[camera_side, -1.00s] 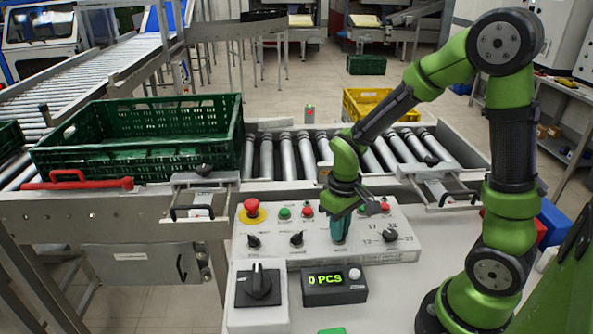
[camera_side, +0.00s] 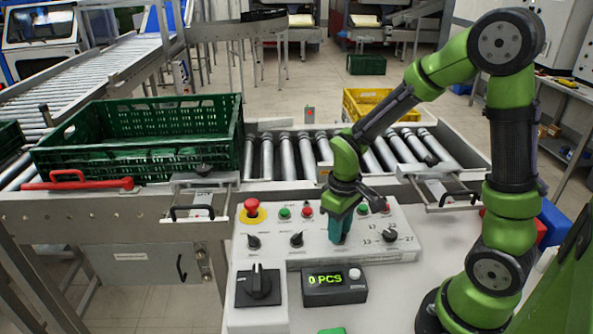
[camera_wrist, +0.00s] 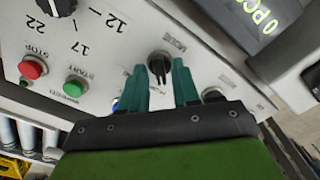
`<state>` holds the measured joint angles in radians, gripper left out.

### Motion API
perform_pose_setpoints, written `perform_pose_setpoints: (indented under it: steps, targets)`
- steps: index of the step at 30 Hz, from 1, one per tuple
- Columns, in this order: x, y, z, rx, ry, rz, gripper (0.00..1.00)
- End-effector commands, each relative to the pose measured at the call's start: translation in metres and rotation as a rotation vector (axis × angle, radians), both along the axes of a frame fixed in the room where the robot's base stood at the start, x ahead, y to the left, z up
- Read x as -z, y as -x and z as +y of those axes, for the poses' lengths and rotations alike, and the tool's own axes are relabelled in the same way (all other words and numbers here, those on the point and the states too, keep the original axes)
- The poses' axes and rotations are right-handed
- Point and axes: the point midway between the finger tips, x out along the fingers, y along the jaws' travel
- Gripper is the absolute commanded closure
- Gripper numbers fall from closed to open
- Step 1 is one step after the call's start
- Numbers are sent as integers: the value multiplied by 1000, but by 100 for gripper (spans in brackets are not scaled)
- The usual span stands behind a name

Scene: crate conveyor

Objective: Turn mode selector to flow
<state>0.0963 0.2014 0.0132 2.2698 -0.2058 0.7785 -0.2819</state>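The mode selector is a black knob (camera_wrist: 160,66) on the light control panel (camera_wrist: 120,50), with the word MODE printed beside it in the wrist view. My gripper (camera_wrist: 160,75) has its two teal fingers apart, one on each side of the knob. I cannot tell whether either finger touches it. In the side view my gripper (camera_side: 340,232) points down at the middle of the panel and hides the mode knob. No flow label is readable.
Other knobs (camera_side: 297,239) and a dial knob (camera_side: 389,235) flank my gripper. The panel also carries a red emergency button (camera_side: 251,206) and small green and red buttons. A "0 PCS" counter (camera_side: 335,287) and a large rotary switch (camera_side: 260,283) stand in front. A green crate (camera_side: 215,150) is at left.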

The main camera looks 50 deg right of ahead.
Motion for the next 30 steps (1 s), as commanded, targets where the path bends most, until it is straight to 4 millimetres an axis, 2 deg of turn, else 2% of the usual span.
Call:
perform_pose_setpoints:
  steps: [9, 14, 17, 30]
  targets:
    - [0, 0, 0, -1, 0, 0, 63]
    - [-13, -1, 0, -2, 1, -3, 63]
    - [-32, -1, 0, 0, 1, -7, 63]
    - [-136, -1, 0, -1, 1, -5, 63]
